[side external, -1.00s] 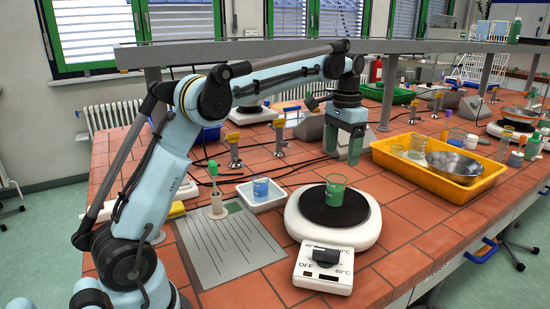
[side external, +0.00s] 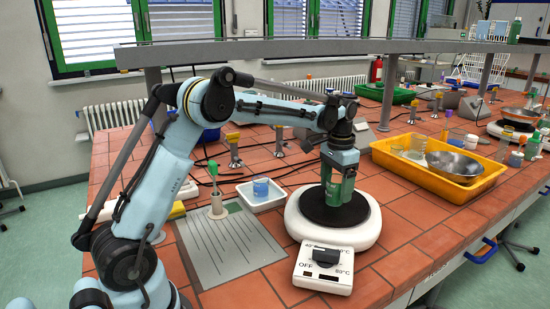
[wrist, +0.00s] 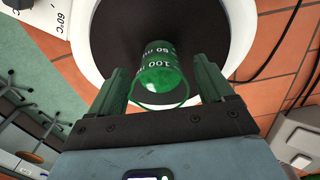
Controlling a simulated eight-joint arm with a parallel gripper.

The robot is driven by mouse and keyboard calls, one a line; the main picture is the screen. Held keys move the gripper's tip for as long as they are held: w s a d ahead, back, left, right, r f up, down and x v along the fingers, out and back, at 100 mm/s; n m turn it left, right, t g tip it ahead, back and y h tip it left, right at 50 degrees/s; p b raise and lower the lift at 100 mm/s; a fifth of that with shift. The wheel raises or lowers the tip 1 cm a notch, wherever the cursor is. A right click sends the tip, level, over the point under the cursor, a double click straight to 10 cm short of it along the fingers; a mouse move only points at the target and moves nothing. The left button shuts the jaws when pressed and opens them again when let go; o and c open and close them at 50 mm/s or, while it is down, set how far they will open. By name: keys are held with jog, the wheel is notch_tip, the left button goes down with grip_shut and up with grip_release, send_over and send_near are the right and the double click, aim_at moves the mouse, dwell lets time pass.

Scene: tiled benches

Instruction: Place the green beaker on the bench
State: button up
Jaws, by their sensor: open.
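The green beaker (side external: 334,194) stands upright on the black plate of the white hotplate (side external: 300,220). My gripper (side external: 338,184) is lowered over it, pointing down, and partly hides it in the side view. In the wrist view the beaker (wrist: 162,72) with white volume marks lies between the two green fingers of my gripper (wrist: 164,88). The red tiled bench (side external: 420,228) surrounds the hotplate.
A white tray with a blue beaker (side external: 261,188) stands left of the hotplate. A grey lined mat (side external: 230,250) lies at front left with a green-topped tool (side external: 213,168) upright. A yellow tray (side external: 400,172) with glassware is at right. Bare tiles lie between hotplate and yellow tray.

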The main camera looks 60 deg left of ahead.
jog(key=shift+f, duration=1.05)
jog(key=c, duration=1.2)
jog(key=shift+c, duration=0.2)
jog(key=shift+r, duration=0.15)
